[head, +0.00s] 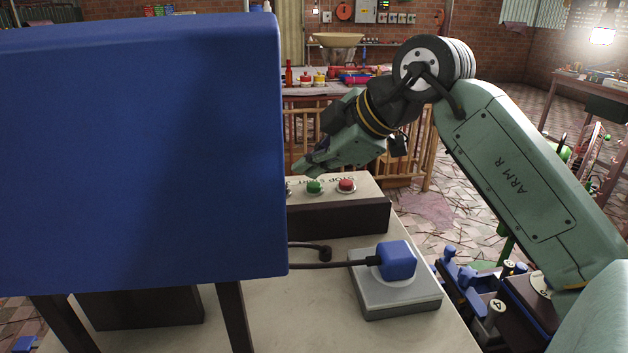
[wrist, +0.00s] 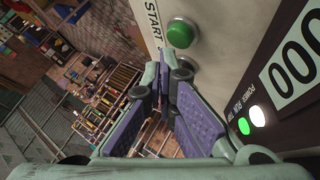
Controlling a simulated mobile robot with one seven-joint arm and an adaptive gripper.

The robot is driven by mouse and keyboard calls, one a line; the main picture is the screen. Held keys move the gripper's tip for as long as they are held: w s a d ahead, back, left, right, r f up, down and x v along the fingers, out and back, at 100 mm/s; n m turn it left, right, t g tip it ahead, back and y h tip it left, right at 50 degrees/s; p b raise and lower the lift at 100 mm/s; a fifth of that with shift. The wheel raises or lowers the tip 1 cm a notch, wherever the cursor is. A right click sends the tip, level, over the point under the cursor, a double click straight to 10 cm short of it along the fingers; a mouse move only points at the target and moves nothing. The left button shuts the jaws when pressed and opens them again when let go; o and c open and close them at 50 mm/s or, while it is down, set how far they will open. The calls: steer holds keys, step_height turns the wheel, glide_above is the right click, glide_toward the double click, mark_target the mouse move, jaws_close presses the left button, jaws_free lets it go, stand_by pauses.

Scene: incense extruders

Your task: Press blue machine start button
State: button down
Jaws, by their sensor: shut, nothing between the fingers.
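The blue machine (head: 140,150) fills the left of the head view as a large blue panel. A pale control box (head: 370,184) with a dark front stands to its right. On its top are a green button (head: 315,187) and a red button (head: 346,185). My gripper (head: 303,168) is shut and empty, its tips just above and behind the green button. In the wrist view the green button (wrist: 180,33), marked START, is beyond the tips of my gripper (wrist: 165,72). The tips appear apart from the button.
A blue plug (head: 396,260) sits on a grey block (head: 398,299) on the table, with a dark cable. A display with zeros (wrist: 295,75), and a green lamp (wrist: 243,125) and a white lamp (wrist: 257,116), show on the box. The blue panel stands close left of my gripper.

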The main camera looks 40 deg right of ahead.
mark_target(312, 187)
steer(key=shift+r, duration=0.1)
steer(key=shift+r+p, duration=1.55)
steer(key=shift+r, duration=1)
steer(key=shift+f, duration=0.1)
